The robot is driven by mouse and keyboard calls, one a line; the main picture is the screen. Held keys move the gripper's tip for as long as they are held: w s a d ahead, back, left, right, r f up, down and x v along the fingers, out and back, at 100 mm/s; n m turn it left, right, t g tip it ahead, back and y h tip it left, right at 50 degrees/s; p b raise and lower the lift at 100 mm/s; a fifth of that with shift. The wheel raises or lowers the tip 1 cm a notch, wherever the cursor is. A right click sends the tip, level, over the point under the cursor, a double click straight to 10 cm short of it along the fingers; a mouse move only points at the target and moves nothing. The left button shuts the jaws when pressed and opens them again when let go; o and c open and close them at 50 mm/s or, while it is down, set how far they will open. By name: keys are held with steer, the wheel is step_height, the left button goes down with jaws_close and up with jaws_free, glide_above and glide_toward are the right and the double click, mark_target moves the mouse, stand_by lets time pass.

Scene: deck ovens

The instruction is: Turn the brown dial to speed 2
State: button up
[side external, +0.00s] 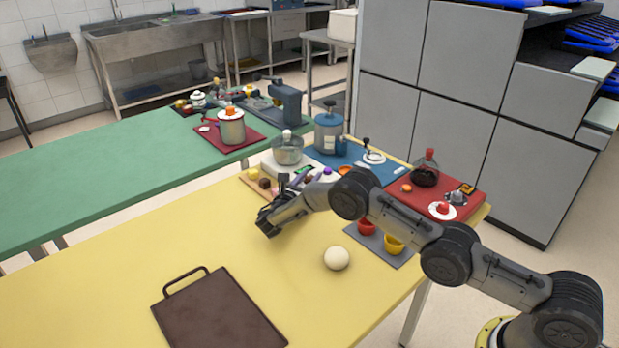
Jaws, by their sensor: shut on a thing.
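A low device with a pale top and a row of small round knobs along its tan front edge (246,182) sits near the middle of the yellow table. A yellow knob (252,174) and a dark brown knob (264,183) show there. The brown one looks like the brown dial, but its marks are too small to read. My gripper (264,222) is in front of the device, pointing down and left. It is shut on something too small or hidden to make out. My wrist covers the right part of the device.
A cream ball (336,258) and a brown board with a handle (217,310) lie on the yellow table (120,265). Red and yellow cups (394,244) stand on a grey mat under my arm. A pot (288,149) and blue canister (328,132) stand behind. The table's left is clear.

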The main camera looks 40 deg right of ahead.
jaws_close()
steer(key=shift+w+m+g+h, duration=0.1)
steer(key=shift+m+g+h, duration=0.4)
steer(key=shift+m+g, duration=0.8)
steer(key=shift+g, duration=0.6)
steer(key=o, duration=0.9)
jaws_free()
steer(key=a, duration=0.2)
steer(key=s+a, duration=0.1)
steer(key=a, duration=0.4)
steer(key=shift+s+a, duration=0.2)
steer(key=shift+s, duration=0.1)
